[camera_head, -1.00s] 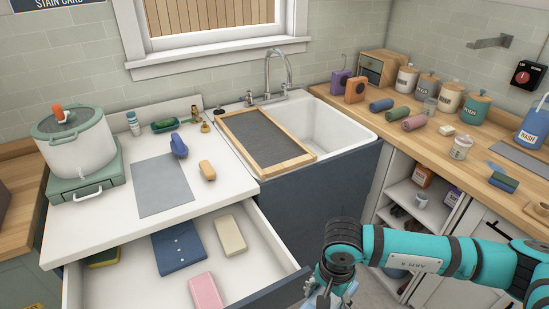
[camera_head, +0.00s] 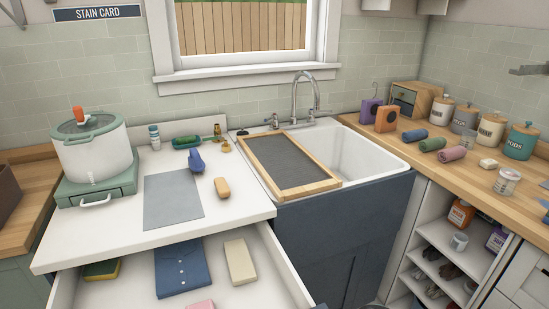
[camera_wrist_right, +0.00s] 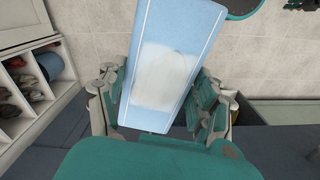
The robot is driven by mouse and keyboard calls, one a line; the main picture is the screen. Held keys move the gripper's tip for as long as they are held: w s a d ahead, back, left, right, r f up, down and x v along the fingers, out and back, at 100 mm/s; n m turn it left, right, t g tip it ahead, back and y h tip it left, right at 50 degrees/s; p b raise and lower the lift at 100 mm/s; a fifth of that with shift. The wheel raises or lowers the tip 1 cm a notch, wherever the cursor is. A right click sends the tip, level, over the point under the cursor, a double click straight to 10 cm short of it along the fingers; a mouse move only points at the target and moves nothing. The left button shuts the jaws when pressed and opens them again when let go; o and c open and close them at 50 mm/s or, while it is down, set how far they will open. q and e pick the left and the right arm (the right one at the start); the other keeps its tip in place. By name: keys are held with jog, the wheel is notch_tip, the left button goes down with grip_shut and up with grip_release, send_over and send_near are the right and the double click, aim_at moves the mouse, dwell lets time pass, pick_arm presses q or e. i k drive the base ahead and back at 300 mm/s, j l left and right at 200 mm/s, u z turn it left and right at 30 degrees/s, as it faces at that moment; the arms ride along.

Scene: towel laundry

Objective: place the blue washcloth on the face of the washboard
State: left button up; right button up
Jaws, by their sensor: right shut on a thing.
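The washboard, a dark grey panel in a wooden frame (camera_head: 249,150), lies flat across the left part of the white sink in the head view. Its face is bare. In the right wrist view, the light blue washcloth (camera_wrist_right: 175,30) has white edge stripes and a whitish patch in its middle. My right gripper (camera_wrist_right: 158,95) is shut on the washcloth, with a finger at each side of it. My right gripper and the washcloth are out of the head view. My left gripper is in neither view.
The white sink basin (camera_head: 370,150) is open right of the washboard. A grey mat (camera_head: 172,200), blue brush (camera_head: 196,161) and tan bar (camera_head: 222,187) lie on the left counter. An open drawer (camera_head: 245,292) juts out below. Bottles and canisters line the right counter.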

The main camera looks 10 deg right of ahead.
aim_at(281, 157)
jog(key=i+l+u, duration=0.2)
jog(key=l+u, duration=0.25)
jog(key=l, duration=0.4)
jog(key=l+u, duration=0.45)
jog(key=l, duration=0.4)
jog(key=l+u, duration=0.45)
jog(key=l, duration=0.45)
jog(key=k, duration=0.05)
